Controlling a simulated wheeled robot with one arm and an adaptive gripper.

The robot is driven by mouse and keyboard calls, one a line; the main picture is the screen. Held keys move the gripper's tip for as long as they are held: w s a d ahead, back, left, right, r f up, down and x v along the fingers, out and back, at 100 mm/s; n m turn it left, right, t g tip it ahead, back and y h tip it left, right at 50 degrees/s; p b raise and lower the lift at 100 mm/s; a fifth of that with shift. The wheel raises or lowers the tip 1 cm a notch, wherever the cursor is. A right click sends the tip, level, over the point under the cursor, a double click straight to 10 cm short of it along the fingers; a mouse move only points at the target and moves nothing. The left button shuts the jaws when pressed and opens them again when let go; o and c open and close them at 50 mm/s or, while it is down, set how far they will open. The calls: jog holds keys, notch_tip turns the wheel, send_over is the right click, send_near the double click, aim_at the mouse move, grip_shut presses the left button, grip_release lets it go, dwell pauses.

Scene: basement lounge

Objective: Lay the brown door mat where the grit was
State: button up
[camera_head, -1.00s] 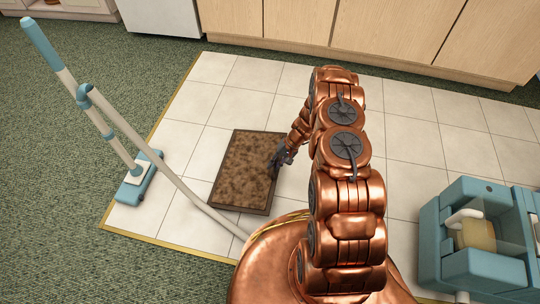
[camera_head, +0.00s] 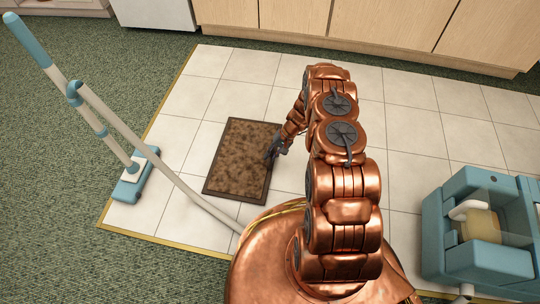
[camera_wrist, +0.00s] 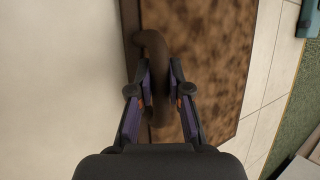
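The brown door mat (camera_head: 232,160) is a mottled brown rectangle with a dark border, over the pale tiles left of my arm in the head view. Whether it touches the floor all over cannot be told. In the wrist view the mat (camera_wrist: 205,45) fills the middle and upper right, with a thick brown loop (camera_wrist: 152,42) at its near edge. My gripper (camera_wrist: 160,68) has a finger on each side of this loop and looks closed on it. In the head view my gripper (camera_head: 272,150) is at the mat's right edge, small and partly dark. No grit shows on the bare tiles in view.
A grey hose or pole slants beside the mat.

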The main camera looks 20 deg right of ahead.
jog(key=o, duration=0.4)
jog(key=shift+o, duration=0.2)
jog(key=p+v, duration=0.4)
jog(key=v, duration=0.8)
jog(key=s+a+r+n+g, duration=0.1)
jog(key=a+r, duration=0.3)
jog(key=r, duration=0.4)
jog(key=s+a+r+n+h, duration=0.1)
jog(key=a+r, duration=0.3)
jog(key=r, duration=0.5)
jog(key=s+a+r+n+g, duration=0.15)
jog(key=a+r, duration=0.25)
jog(key=r, duration=0.4)
jog(key=s+a+r+n+h, duration=0.1)
jog(key=s+a+r+h, duration=0.15)
jog(key=s+r, duration=0.55)
jog(key=s+a+r+n+h, duration=0.1)
jog(key=s+a+r, duration=0.3)
jog(key=s+r, duration=0.4)
jog(key=s+d+r+h, duration=0.1)
jog(key=s+r+h, duration=0.1)
jog(key=s, duration=1.5)
jog(key=shift+s+d+r+n+g+h, duration=0.35)
jog(key=shift+r+n, duration=0.1)
jog(key=shift+r, duration=0.25)
